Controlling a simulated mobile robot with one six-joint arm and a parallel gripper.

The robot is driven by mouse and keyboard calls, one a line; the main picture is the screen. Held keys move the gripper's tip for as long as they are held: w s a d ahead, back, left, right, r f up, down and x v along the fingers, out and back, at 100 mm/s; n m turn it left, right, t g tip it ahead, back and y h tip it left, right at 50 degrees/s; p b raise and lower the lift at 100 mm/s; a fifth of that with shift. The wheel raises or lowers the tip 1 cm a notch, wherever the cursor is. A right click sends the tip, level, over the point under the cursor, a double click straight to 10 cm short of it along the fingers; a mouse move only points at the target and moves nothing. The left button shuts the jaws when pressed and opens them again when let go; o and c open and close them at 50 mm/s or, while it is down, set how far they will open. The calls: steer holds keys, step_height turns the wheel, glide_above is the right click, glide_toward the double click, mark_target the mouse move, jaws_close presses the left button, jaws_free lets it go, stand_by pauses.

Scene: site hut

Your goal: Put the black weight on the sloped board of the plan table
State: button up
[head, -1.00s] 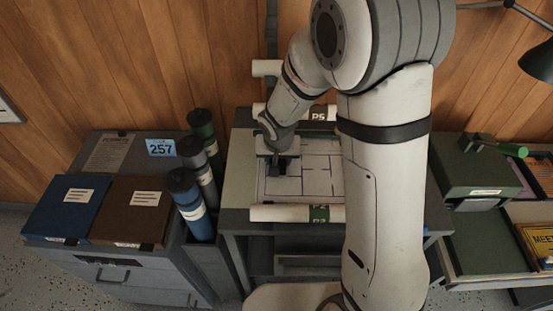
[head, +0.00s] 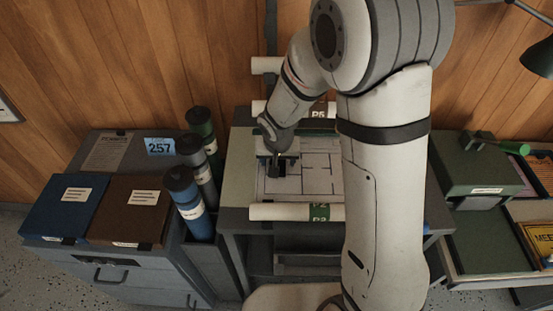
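The plan table's board (head: 240,185) stands in the middle with a white plan sheet (head: 318,178) on it. My gripper (head: 280,170) points down over the left part of the sheet. Dark shapes at its tip are small. I cannot tell the black weight from dark fingers there, nor whether the fingers are shut or the tip touches the sheet. No black weight shows clearly elsewhere. My arm hides the board's right side.
A white roll (head: 280,212) lies along the board's front edge, with others at the back. Dark, grey and blue tubes (head: 190,204) stand to the left, beside a cabinet with blue (head: 65,207) and brown (head: 130,213) binders. A green box (head: 470,165) stands at right.

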steer(key=shift+r+p, duration=0.55)
steer(key=shift+p, duration=0.15)
steer(key=shift+r, duration=0.4)
steer(key=b+v, duration=0.1)
steer(key=v, duration=1)
steer(key=s+d+r, duration=0.3)
steer(key=s+d, duration=0.4)
steer(key=s, duration=0.1)
steer(key=s+d+r, duration=0.3)
steer(key=s+d, duration=0.4)
steer(key=s, duration=0.1)
steer(key=shift+s+r, duration=0.25)
steer(key=shift+r, duration=0.05)
steer(key=shift+d, duration=0.1)
